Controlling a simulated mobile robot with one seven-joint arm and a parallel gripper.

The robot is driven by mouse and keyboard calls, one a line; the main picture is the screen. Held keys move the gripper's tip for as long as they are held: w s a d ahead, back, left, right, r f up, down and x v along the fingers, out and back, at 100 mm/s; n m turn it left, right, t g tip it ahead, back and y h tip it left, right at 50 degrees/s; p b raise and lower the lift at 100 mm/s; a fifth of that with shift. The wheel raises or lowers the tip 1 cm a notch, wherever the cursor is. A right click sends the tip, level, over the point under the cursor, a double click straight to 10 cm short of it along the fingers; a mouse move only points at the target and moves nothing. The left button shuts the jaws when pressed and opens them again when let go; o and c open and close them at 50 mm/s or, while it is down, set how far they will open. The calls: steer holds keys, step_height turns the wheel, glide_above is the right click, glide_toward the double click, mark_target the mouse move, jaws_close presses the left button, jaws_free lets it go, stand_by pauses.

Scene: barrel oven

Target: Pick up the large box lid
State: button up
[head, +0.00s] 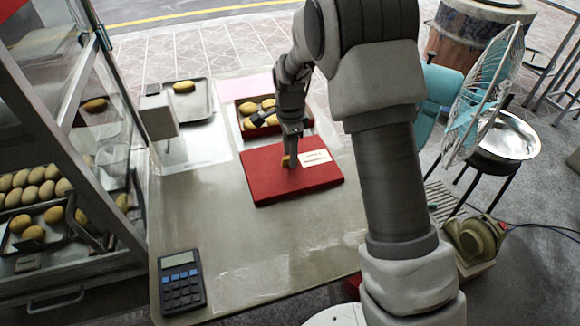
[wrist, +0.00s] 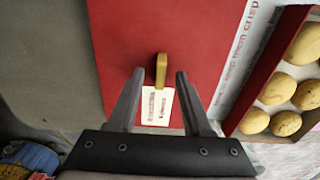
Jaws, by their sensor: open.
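The large box lid (head: 270,181) is a flat red panel lying on the table in the head view. It has a white label and a small upright tan handle, and fills the middle of the wrist view (wrist: 130,40). The handle (wrist: 161,70) stands between and just beyond my fingertips in the wrist view. My gripper (wrist: 160,75) is open, with one finger on each side of the handle line. In the head view my gripper (head: 291,155) is low over the lid, pointing down. I cannot tell whether the fingers touch the handle.
A red box (head: 250,133) with several tan buns sits behind the lid. A metal tray (head: 200,112) with a bun and a white scale-like device (head: 158,115) stand at back left. A calculator (head: 181,283) lies front left.

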steer(key=shift+f, duration=0.4)
jaws_close()
steer(key=shift+r, duration=0.1)
